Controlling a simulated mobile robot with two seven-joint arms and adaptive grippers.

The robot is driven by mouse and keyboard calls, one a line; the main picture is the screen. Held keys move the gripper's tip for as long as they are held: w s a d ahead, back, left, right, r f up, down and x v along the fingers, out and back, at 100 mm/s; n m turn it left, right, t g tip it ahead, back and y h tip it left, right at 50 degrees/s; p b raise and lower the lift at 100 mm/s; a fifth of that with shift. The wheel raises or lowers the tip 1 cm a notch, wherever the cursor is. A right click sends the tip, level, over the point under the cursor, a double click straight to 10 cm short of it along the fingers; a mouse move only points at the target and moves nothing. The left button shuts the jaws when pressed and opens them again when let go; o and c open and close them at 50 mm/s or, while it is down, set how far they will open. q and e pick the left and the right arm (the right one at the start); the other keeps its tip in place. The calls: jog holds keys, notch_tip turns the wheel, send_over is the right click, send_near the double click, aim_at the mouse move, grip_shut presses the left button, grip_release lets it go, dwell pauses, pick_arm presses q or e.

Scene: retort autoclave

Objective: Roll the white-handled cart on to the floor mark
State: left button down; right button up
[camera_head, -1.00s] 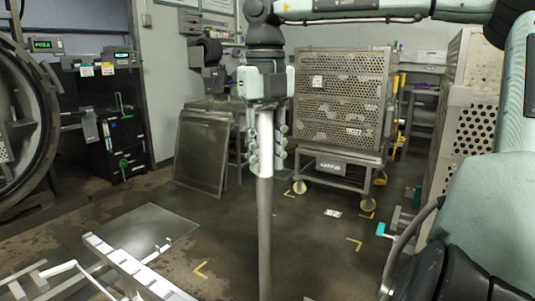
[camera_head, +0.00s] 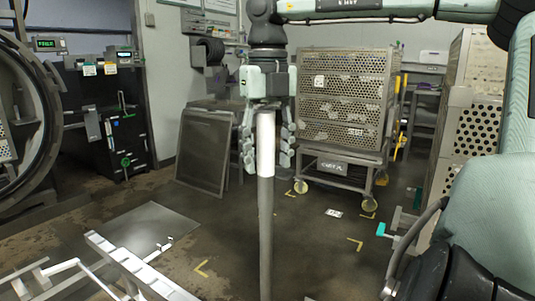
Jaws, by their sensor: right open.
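An upright grey pole (camera_head: 265,230) with a white grip section (camera_head: 265,145) stands in front of me. The cart that it belongs to is not clearly in view. My right gripper (camera_head: 266,158) points down, with its open fingers on either side of the white section; gaps show beside it. The floor mark shows as yellow corner brackets (camera_head: 355,244) on the dark floor, around a small white label (camera_head: 333,212). A wheeled cart (camera_head: 340,168) carrying a perforated metal basket (camera_head: 340,100) stands behind the mark; no white handle shows on it. My left gripper is out of view.
Grey panels (camera_head: 203,150) lean at the back. The round autoclave opening (camera_head: 45,120) is at left. Perforated baskets (camera_head: 478,130) stand at right.

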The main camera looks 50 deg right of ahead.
notch_tip(320, 180, up, 12)
dwell(0.5)
dwell(0.6)
